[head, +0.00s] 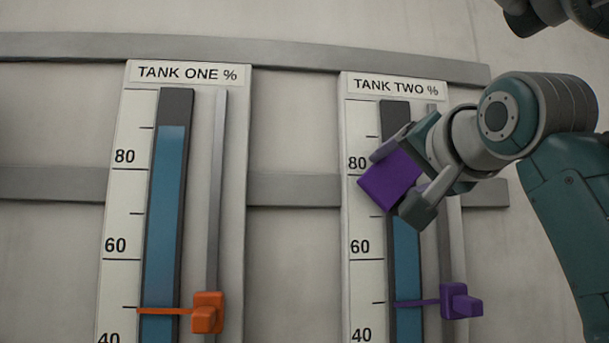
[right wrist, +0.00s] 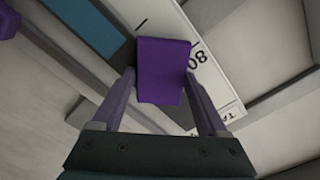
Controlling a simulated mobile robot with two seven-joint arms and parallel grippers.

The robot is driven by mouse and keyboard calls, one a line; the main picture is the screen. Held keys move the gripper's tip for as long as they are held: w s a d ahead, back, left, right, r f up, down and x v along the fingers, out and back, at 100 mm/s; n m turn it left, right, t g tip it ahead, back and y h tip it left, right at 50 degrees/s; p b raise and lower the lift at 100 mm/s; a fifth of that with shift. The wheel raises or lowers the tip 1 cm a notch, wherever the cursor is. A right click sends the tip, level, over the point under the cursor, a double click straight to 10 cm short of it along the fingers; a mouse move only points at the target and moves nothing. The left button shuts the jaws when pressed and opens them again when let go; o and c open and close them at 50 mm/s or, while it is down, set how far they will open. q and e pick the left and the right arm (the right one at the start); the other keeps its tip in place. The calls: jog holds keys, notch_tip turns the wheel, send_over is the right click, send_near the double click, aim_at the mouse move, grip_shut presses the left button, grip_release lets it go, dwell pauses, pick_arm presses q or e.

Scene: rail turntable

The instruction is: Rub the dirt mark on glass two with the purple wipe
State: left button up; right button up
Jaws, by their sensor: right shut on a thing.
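The purple wipe (head: 390,181) is a block held between the fingers of my right gripper (head: 402,178), in front of the tank two gauge, near its 80 mark. The wipe also shows in the right wrist view (right wrist: 162,72), between both fingers of the right gripper (right wrist: 163,88). Glass two (head: 406,245) is a tall dark-framed tube with blue filling; the wipe and gripper cover part of its upper stretch. No dirt mark is visible; it may be hidden behind the wipe. I cannot tell whether the wipe touches the glass. My left gripper is not in view.
The tank one gauge (head: 170,210) stands to the left with an orange pointer (head: 207,312). A purple pointer (head: 460,301) sits low on the tank two gauge. Grey horizontal rails (head: 295,189) run behind both gauges.

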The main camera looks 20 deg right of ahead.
jog(key=shift+v, duration=3)
jog(key=shift+a, duration=0.1)
